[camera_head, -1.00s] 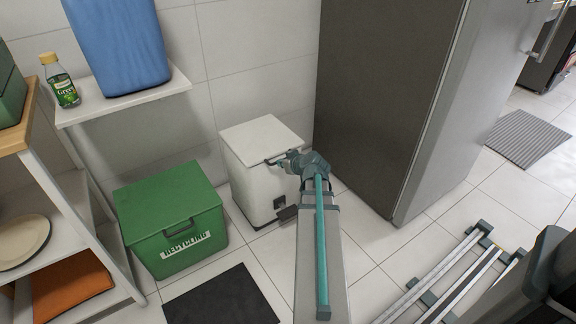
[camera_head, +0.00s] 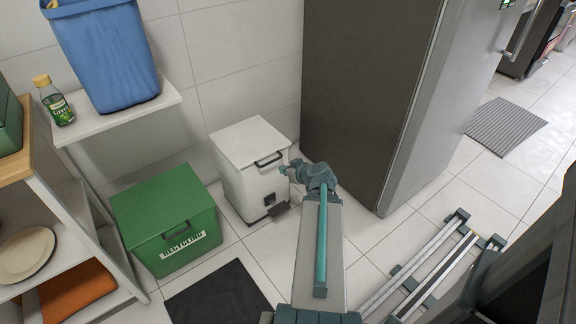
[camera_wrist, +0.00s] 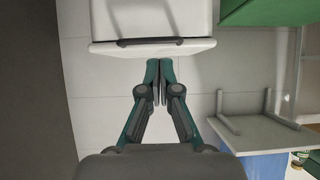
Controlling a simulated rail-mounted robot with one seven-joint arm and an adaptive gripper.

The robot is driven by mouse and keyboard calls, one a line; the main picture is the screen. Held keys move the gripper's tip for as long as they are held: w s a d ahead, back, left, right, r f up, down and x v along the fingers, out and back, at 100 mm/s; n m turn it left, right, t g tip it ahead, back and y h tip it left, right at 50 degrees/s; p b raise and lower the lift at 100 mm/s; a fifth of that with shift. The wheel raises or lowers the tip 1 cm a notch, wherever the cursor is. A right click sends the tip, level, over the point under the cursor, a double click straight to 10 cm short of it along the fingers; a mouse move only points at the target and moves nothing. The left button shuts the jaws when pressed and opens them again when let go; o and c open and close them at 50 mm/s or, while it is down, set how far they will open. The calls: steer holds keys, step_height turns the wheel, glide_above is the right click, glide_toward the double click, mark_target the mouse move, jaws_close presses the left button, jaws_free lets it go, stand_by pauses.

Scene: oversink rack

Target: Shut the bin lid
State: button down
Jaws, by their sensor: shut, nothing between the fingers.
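The white bin (camera_head: 240,178) stands on the floor against the tiled wall. Its lid (camera_head: 250,140) lies flat on top and looks shut, with a dark handle (camera_head: 269,159) at its front edge. A dark pedal (camera_head: 279,209) is low on its front. My gripper (camera_head: 288,168) is just right of the handle, level with the lid's front corner. In the wrist view my gripper (camera_wrist: 158,72) is shut and empty, its tips close to the lid's edge (camera_wrist: 110,49); I cannot tell if they touch. The handle also shows there (camera_wrist: 150,41).
A green recycling bin (camera_head: 165,222) with its lid down stands to the left. A tall grey fridge (camera_head: 375,90) stands close on the right. A wall shelf (camera_head: 125,115) bears a blue bin (camera_head: 108,55) and a bottle (camera_head: 54,103). A dark mat (camera_head: 218,298) lies in front.

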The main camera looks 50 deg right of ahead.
steer(key=shift+s+r+p, duration=0.25)
steer(key=shift+r+p, duration=0.1)
steer(key=shift+p, duration=0.75)
steer(key=p, duration=0.2)
steer(key=s+p, duration=0.1)
steer(key=p, duration=0.1)
steer(key=shift+s+a+f+p, duration=0.1)
steer(key=shift+a+f+p, duration=0.1)
steer(key=shift+p, duration=0.1)
steer(key=shift+f, duration=0.1)
